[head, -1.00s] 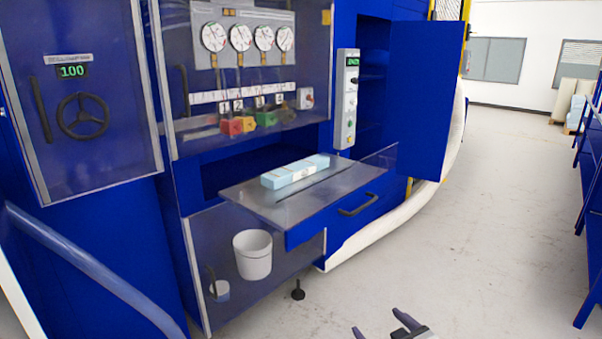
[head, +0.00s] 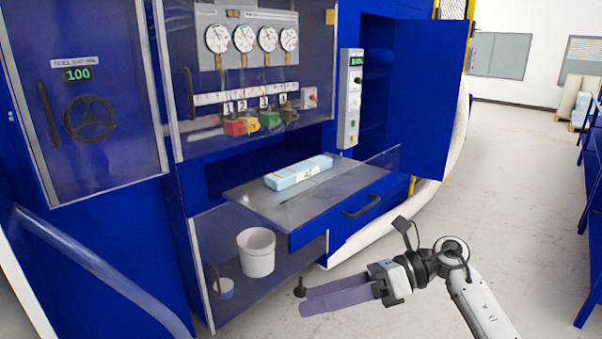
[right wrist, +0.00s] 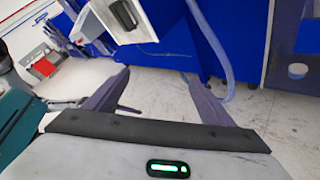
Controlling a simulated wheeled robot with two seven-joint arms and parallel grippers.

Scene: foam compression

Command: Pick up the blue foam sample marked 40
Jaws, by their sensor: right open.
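The light-blue foam sample (head: 299,172) is a long block lying on the grey shelf (head: 262,205) that sticks out of the blue machine. A pale label with a dark mark sits on its side, too small to read for sure. My right gripper (head: 303,298) is in front of and below the shelf, well apart from the foam. In the right wrist view its two fingers (right wrist: 162,92) are spread wide with nothing between them. The foam does not show in the right wrist view. My left gripper is not in view.
A blue drawer front with a black handle (head: 360,206) is under the shelf. A white bucket (head: 257,252) stands below, behind a clear panel. An open blue door (head: 432,95) stands to the right of the shelf. The floor (head: 500,190) at the right is clear.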

